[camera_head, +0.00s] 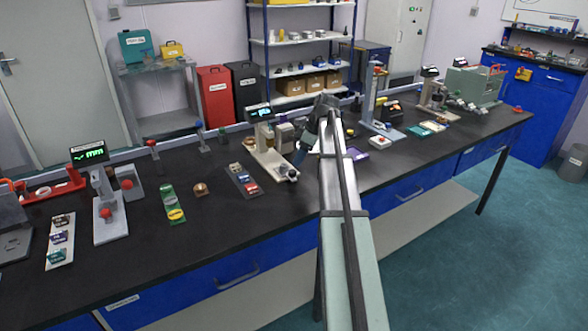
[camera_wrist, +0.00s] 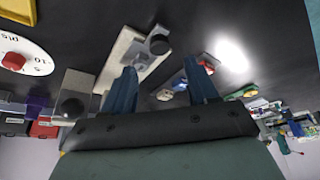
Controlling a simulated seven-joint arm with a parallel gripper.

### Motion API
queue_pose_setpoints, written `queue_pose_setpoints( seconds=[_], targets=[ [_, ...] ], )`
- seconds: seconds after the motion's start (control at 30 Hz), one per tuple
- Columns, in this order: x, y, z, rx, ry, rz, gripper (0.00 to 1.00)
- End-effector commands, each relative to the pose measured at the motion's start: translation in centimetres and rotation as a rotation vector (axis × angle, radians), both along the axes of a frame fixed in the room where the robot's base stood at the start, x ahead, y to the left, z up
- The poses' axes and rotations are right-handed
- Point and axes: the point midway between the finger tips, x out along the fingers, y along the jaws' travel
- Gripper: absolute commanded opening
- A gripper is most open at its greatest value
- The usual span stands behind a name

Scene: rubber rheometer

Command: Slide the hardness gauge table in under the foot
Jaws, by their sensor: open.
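The device that I take to be the hardness gauge (camera_head: 262,138) stands on the bench left of my gripper, with a lit display on top and a long beige base. A grey part with a dark round knob (camera_head: 292,174) sits at the front end of the base; I cannot tell for sure that it is the table. In the wrist view the beige base (camera_wrist: 118,52) and a round knob (camera_wrist: 158,44) lie beyond the fingers. My gripper (camera_wrist: 160,65) is open, with nothing seen between its blue fingers. The foot is not clearly visible.
A strip with coloured samples (camera_head: 243,181) lies left of the device. The black bench top (camera_head: 235,230) is clear along the front.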

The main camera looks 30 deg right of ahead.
Motion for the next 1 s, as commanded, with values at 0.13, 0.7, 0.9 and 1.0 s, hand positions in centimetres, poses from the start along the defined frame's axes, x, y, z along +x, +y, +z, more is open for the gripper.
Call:
queue_pose_setpoints(
  seconds=[0.13, 0.7, 0.9, 1.0],
  targets=[
    [0.7, 0.7, -2.5, 0.000, 0.002, -0.001, 0.58],
    [1.8, 1.8, -6.2, 0.000, 0.000, -0.001, 0.58],
    [1.8, 1.8, -6.1, 0.000, 0.000, -0.001, 0.56],
    [1.8, 1.8, -6.1, 0.000, 0.000, -0.001, 0.46]
  ],
)
